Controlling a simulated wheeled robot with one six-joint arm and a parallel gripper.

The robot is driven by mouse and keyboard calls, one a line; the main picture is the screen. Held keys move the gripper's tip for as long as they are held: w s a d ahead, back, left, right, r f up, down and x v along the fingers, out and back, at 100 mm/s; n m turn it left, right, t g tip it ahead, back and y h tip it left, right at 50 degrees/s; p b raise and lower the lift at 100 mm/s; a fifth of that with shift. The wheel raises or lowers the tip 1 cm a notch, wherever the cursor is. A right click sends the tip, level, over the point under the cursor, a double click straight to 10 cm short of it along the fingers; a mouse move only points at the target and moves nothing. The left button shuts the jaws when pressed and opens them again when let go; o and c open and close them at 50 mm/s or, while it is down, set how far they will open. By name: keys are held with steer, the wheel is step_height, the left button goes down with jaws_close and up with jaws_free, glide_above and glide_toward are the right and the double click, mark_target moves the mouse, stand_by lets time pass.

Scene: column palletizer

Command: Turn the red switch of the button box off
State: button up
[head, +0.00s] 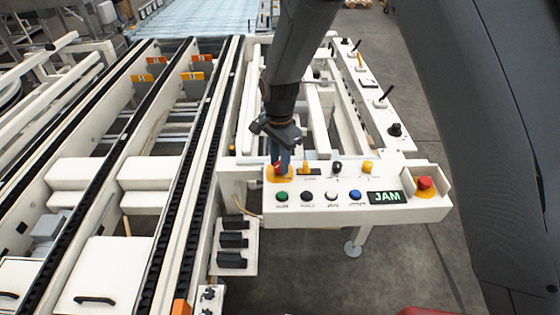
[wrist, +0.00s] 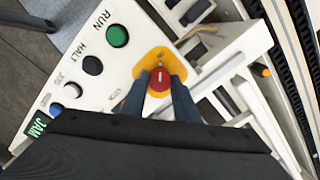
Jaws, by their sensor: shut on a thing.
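The button box (head: 300,208) is a white panel at the end of the conveyor frame. Its red switch (wrist: 159,80) sits on a yellow plate (wrist: 161,58) at the box's left end in the head view. My gripper (wrist: 157,84) is shut on the red switch, with one bluish finger on each side of it in the wrist view. In the head view my gripper (head: 282,162) comes down from above and hides most of the switch. A white line shows on the switch's red face.
Green (head: 282,196), black, white and blue buttons line the box's front beside a green JAM display (head: 387,197). A yellow switch, a black knob (head: 337,167) and another yellow switch stand behind them. A red emergency button (head: 425,183) is at the right end. Conveyor rails (head: 205,120) run along the left.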

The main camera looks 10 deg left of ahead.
steer(key=shift+n, duration=0.3)
steer(key=n, duration=0.3)
steer(key=shift+n, duration=0.3)
steer(key=n, duration=0.4)
steer(key=shift+n, duration=0.3)
steer(key=n, duration=0.4)
steer(key=shift+n, duration=2.5)
steer(key=shift+w, duration=0.1)
steer(key=o, duration=1.1)
steer(key=shift+c, duration=0.2)
